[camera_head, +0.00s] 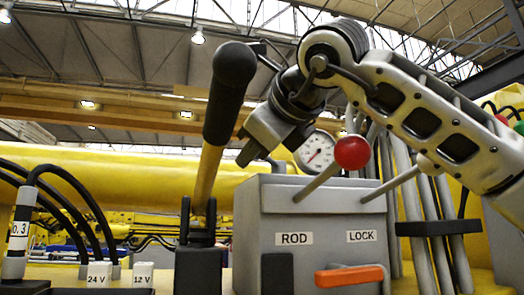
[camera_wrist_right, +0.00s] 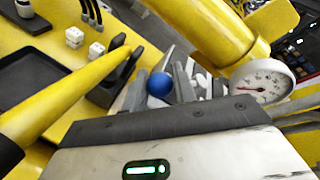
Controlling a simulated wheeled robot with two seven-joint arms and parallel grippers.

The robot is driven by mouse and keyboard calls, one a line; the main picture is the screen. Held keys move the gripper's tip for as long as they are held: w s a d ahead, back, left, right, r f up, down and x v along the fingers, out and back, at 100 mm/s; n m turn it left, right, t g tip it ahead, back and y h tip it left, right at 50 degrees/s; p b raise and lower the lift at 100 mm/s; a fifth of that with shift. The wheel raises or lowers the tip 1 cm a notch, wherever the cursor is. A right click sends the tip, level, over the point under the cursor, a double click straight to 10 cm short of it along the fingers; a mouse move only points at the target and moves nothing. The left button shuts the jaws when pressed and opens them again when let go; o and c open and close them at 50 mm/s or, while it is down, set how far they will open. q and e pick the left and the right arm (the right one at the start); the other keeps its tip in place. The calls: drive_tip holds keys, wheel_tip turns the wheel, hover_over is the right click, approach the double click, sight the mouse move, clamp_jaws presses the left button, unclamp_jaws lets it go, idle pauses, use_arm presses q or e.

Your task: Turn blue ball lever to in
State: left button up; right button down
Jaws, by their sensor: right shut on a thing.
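The blue ball (camera_wrist_right: 159,84) of the lever shows in the right wrist view between the two grey fingers of my right gripper (camera_wrist_right: 158,92). The gripper is shut on it. In the head view my right gripper (camera_head: 265,160) is above the left back edge of the grey control box (camera_head: 325,200), with its fingers pointing down. The blue ball and its rod are hidden there. My left gripper is not in view.
A red ball lever (camera_head: 351,152) and a pale ball lever (camera_head: 428,164) stand right of my gripper. A tall yellow lever with a black grip (camera_head: 230,90) rises close on the left. A gauge (camera_head: 316,153) is behind. An orange handle (camera_head: 349,276) is on the box front.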

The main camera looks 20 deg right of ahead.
drive_tip(key=shift+f, duration=0.35)
drive_tip(key=c, duration=1.2)
unclamp_jaws()
drive_tip(key=shift+r, duration=0.1)
drive_tip(key=shift+o, duration=0.2)
drive_tip(key=shift+r, duration=0.1)
drive_tip(key=b+v, duration=0.2)
drive_tip(key=v, duration=1.3)
drive_tip(key=shift+s+d+r, duration=0.15)
drive_tip(key=shift+s+d, duration=0.05)
drive_tip(key=shift+s, duration=0.15)
